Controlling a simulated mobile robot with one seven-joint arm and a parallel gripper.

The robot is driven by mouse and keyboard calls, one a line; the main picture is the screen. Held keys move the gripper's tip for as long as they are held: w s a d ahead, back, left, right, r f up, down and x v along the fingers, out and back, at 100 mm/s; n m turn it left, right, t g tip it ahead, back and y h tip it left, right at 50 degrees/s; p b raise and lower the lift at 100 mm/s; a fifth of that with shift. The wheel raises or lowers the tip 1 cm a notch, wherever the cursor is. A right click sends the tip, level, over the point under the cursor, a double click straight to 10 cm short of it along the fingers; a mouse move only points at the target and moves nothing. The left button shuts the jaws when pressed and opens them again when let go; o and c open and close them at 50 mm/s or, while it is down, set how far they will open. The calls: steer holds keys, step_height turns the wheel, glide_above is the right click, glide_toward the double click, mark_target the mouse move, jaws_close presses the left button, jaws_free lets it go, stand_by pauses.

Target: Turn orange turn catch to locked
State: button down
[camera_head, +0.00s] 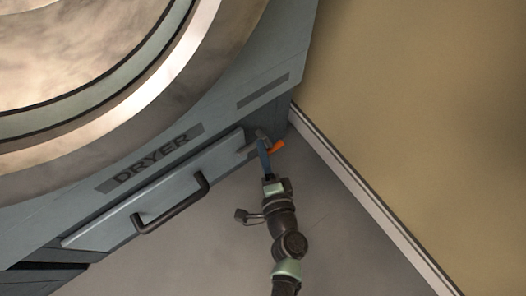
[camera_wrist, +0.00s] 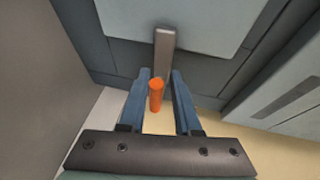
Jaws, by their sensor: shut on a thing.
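The orange turn catch (camera_head: 278,146) is at the lower right corner of the dryer front, beside the end of the drawer panel. In the wrist view its orange knob (camera_wrist: 156,94) stands between the two blue fingers of my gripper (camera_wrist: 160,82). A grey bar (camera_wrist: 165,52) extends from behind the knob over the edge of the pale panel. My gripper (camera_head: 263,150) is shut on the catch. In the head view the fingers partly cover the catch.
The drawer panel (camera_head: 105,220) has a dark bar handle (camera_head: 172,204) left of my gripper. The dryer's round door (camera_head: 100,80) is above. A tan wall with a pale skirting board (camera_head: 370,205) is close on the right. Grey floor lies below.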

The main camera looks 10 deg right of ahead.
steer(key=shift+f, duration=0.4)
steer(key=c, duration=0.8)
jaws_free()
steer(key=shift+r, duration=0.15)
steer(key=shift+s, duration=0.25)
steer(key=shift+s+a+r+p, duration=0.1)
steer(key=shift+s+r+p, duration=0.25)
steer(key=shift+s+p, duration=1.1)
steer(key=shift+s+d+r+p, duration=0.1)
steer(key=shift+s+r+p, duration=0.25)
steer(key=shift+s, duration=2.25)
steer(key=shift+s+a+r+p, duration=0.1)
steer(key=shift+s+r+p, duration=0.5)
steer(key=shift+s, duration=1.45)
steer(key=shift+f, duration=0.25)
